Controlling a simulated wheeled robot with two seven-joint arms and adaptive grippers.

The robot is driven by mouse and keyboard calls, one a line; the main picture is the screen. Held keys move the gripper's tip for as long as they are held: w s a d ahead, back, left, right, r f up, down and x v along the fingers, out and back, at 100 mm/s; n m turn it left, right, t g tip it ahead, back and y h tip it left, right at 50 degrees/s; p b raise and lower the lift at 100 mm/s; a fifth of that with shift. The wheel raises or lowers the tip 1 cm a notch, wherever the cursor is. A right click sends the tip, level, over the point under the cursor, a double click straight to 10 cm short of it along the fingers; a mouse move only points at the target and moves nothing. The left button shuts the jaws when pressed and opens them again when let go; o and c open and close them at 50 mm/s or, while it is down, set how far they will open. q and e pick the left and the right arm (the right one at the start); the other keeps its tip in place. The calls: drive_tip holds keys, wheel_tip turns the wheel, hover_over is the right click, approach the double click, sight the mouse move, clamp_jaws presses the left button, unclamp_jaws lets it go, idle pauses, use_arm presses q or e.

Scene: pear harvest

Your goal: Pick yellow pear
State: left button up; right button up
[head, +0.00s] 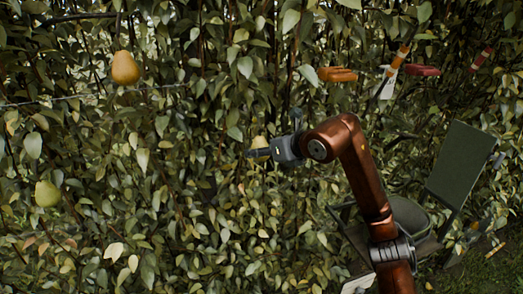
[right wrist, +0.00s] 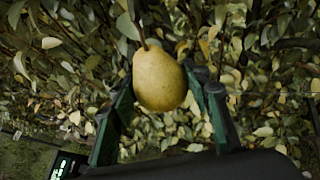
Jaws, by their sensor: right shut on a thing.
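A yellow pear (right wrist: 160,82) hangs by its stem and sits between the two green-edged fingers of my right gripper (right wrist: 162,108) in the right wrist view. The fingers are shut on its sides. In the head view, this pear (head: 259,142) shows as a small pale patch just beyond my right gripper (head: 259,152), which reaches into the leaves from the right. Another yellow-orange pear (head: 125,68) hangs at the upper left, and a greener pear (head: 47,193) hangs at the lower left, both away from the gripper. My left gripper is out of view.
Dense leaves and thin branches fill the background. A dark green chair (head: 458,165) stands on the right behind my right arm. An orange-handled tool (head: 400,58), an orange item (head: 337,75) and a red item (head: 422,70) are at the upper right.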

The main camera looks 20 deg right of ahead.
sight(261, 158)
drive_tip(key=shift+s+r+g+p, duration=0.2)
drive_tip(key=shift+g+p, duration=0.1)
drive_tip(key=shift+p, duration=0.2)
drive_tip(key=shift+s+a+m+g+p, duration=0.1)
drive_tip(key=shift+s+m+g+p, duration=0.25)
drive_tip(key=shift+p, duration=0.4)
drive_tip(key=shift+s+a+r+m+g, duration=0.15)
drive_tip(key=shift+s+m+g, duration=0.2)
drive_tip(key=shift+g, duration=0.5)
drive_tip(key=shift+s+r, duration=0.1)
drive_tip(key=shift+s+a+r+g+y, duration=0.15)
drive_tip(key=shift+s+g+y, duration=0.2)
drive_tip(key=shift+g, duration=0.25)
